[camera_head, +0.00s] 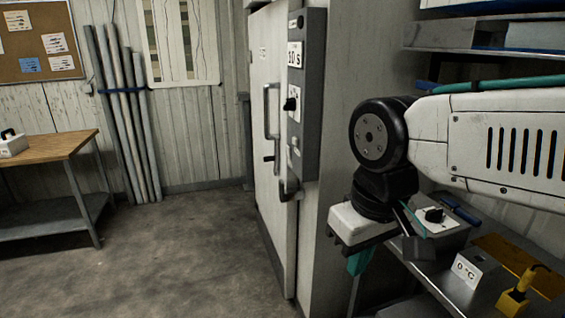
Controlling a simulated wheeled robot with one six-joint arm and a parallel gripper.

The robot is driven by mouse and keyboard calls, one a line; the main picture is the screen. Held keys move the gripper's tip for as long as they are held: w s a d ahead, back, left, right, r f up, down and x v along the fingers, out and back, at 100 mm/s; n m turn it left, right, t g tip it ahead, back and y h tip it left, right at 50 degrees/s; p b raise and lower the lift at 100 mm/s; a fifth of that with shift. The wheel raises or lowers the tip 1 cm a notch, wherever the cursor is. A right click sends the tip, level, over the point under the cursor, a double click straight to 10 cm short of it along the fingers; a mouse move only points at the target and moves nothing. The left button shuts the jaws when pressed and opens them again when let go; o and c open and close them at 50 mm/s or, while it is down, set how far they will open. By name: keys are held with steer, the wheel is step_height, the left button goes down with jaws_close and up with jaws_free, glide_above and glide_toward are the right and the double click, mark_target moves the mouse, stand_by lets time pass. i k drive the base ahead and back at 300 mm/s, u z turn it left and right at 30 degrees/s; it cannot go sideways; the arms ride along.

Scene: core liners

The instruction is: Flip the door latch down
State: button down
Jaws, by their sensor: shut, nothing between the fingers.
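A tall white cabinet door (268,150) stands in the middle of the view, seen at a steep angle and apparently closed. It carries a vertical grey bar handle (266,112) and a small dark piece (269,158) below it. A dark grey curved lever (289,190), which looks like the door latch, sits at the door's edge under the control panel. My gripper (359,262) points down to the right of the lever, clear of it, with a white body and teal fingertips. It is shut and empty; its fingers are partly hidden by its body.
A grey control panel (307,95) with knobs and a "10 s" label sticks out above the lever. A metal bench (425,272) with instruments and a yellow tool (514,300) is at right. Floor in front of the door is clear. A wood-topped table (60,145) stands at left.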

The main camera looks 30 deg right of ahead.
mark_target(274, 158)
steer(key=k, duration=0.3)
steer(key=u, duration=0.4)
steer(key=i, duration=2.05)
steer(key=z, duration=0.75)
